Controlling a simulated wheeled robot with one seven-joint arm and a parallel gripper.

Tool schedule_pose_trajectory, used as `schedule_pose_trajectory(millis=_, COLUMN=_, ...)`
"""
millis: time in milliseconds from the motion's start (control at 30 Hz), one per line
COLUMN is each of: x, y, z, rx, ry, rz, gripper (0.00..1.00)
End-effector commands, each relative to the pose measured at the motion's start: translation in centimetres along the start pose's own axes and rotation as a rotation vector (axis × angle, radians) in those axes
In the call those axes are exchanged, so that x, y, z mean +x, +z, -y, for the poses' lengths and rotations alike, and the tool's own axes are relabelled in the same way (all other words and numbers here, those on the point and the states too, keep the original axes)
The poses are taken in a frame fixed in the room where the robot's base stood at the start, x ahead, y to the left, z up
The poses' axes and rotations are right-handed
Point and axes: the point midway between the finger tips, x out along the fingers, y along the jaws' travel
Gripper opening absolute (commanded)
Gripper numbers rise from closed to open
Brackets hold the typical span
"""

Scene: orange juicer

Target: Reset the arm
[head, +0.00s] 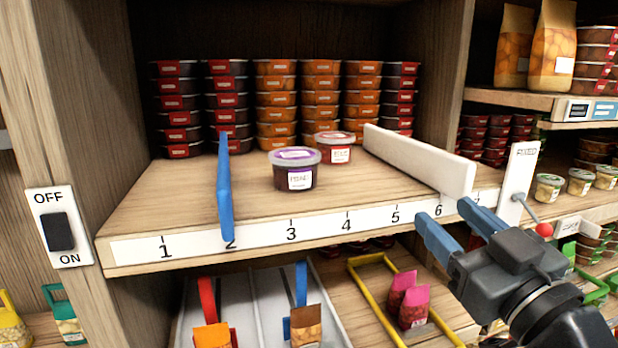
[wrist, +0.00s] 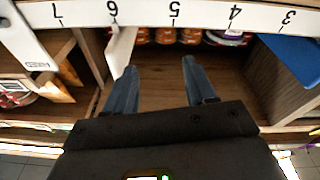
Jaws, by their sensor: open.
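My gripper (head: 452,222) is open and empty. In the head view it is at the lower right, in front of the shelf edge near numbers 6 and 7, with its blue fingers apart. In the wrist view the two fingers (wrist: 158,72) point toward the numbered strip, and nothing is between them. The fingers appear apart from the white divider (head: 420,160), which stands on the shelf near number 6.
A blue divider (head: 224,190) stands near number 2. A purple-lidded tub (head: 295,170) and a red-labelled tub (head: 335,148) sit between the dividers. A lever with a red ball (head: 545,230) is close right of my gripper. A switch panel (head: 59,228) is at left.

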Motion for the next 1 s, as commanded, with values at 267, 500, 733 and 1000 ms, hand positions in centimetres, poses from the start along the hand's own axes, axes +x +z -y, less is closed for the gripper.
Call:
schedule_pose_trajectory(millis=267, x=-7.8, y=8.1, z=2.2, rx=0.140, ry=0.113, rz=0.122, gripper=0.55)
schedule_pose_trajectory(millis=500, x=-15.6, y=12.8, z=4.3, rx=0.205, ry=0.192, rz=0.220, gripper=0.55)
schedule_pose_trajectory(millis=733, x=-23.8, y=15.1, z=6.0, rx=0.231, ry=0.243, rz=0.310, gripper=0.55)
schedule_pose_trajectory(millis=1000, x=-33.2, y=15.3, z=7.8, rx=0.226, ry=0.258, rz=0.406, gripper=0.55)
